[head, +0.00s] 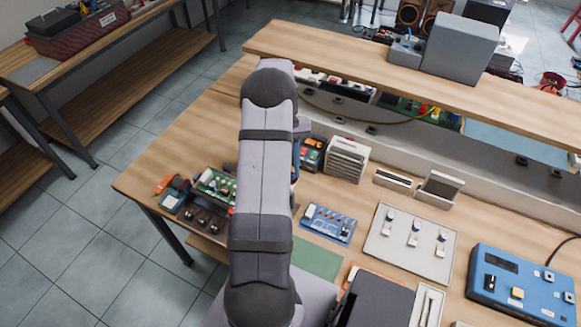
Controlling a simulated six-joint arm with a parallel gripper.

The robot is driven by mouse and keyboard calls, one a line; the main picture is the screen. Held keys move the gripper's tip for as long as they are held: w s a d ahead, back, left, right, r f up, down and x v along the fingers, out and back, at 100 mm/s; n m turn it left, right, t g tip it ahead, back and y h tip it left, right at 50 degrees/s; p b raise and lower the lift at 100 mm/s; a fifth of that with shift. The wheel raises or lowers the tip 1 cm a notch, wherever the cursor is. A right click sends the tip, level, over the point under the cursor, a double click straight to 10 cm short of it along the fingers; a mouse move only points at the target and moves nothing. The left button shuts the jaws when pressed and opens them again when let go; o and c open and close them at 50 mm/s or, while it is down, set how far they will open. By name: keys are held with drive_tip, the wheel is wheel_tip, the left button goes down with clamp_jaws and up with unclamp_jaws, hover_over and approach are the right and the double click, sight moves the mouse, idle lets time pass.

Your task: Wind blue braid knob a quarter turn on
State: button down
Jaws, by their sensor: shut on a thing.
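My arm runs up the middle of the head view and covers part of the bench. My gripper is hidden behind it, so its fingers and anything between them do not show. I cannot pick out the blue braid knob for sure. A small blue board (328,224) with several small parts on it lies just right of my arm. A larger blue box (522,285) with buttons stands at the right.
A pale panel (384,252) with several switches lies between the board and the blue box. A green circuit board (213,183) and a dark meter (176,192) lie left of my arm. A raised wooden shelf (390,75) runs along the back.

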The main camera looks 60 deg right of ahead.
drive_tip(key=shift+d, duration=0.1)
drive_tip(key=c, duration=1.9)
unclamp_jaws()
drive_tip(key=shift+r, duration=0.15)
drive_tip(key=shift+b+v, duration=1.35)
drive_tip(key=shift+v, duration=2.25)
